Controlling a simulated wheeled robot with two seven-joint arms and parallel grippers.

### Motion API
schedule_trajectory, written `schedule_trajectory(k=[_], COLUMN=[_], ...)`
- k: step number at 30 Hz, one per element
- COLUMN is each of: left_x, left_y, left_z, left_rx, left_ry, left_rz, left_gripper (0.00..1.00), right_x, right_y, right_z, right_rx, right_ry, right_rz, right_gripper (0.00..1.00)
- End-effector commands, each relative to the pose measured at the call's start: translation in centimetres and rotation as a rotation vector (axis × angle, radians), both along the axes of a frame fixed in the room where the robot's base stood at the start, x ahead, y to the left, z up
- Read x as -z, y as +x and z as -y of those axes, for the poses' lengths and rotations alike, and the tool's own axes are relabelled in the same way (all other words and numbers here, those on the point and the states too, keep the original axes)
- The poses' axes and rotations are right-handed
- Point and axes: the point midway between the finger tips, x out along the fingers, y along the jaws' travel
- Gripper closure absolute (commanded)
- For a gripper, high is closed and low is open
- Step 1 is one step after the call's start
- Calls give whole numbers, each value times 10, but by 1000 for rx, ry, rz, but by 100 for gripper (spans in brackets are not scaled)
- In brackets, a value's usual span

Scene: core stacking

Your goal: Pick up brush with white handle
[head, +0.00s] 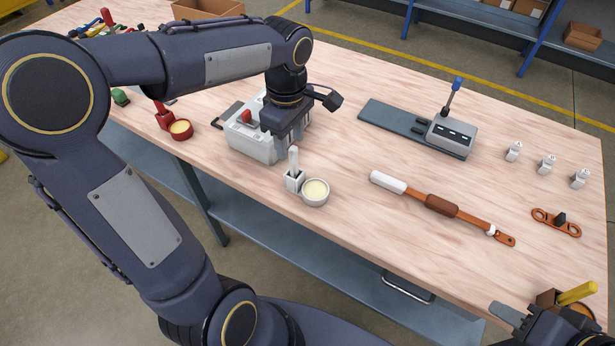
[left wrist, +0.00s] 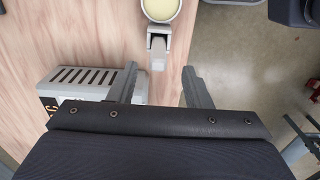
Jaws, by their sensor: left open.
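A white upright handle (head: 294,160), which looks like the white-handled brush, stands in a small white holder (head: 294,181) near the table's front edge. A cup of cream-coloured contents (head: 316,191) adjoins it. My left gripper (head: 288,138) is open, pointing down just behind the handle, over the front right of a light grey box (head: 250,141). In the left wrist view, the white handle and holder (left wrist: 158,45) show ahead of the parted fingers (left wrist: 167,87), with the cup (left wrist: 160,8) beyond. The brush's bristles are hidden. My right gripper (head: 530,318) is at the bottom right; its jaws are unclear.
A red holder (head: 164,120) with a red cup (head: 180,130) stands at left. A long tool with white and brown grips (head: 442,204) lies to the right. A grey device (head: 452,134) on a dark plate is farther back. The wood between them is clear.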

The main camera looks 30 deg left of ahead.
Motion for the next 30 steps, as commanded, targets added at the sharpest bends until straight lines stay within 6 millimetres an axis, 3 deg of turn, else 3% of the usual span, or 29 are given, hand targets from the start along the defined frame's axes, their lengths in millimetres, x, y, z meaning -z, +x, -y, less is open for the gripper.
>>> schedule_trajectory(k=[11,18,27,30], left_x=[38,73,79,79], left_y=[1,2,3,3], left_z=[2,4,4,4], left_rx=[-12,-10,-11,-11], left_ry=[2,3,2,2], left_rz=[-7,-7,-2,-2], left_gripper=[55,55,55,66], right_x=[-1,-4,-4,-4], right_y=[0,0,0,0], right_z=[0,0,0,0], right_rx=[0,0,0,0], right_ry=[0,0,0,0], right_rz=[0,0,0,0], right_gripper=[60,60,60,60])
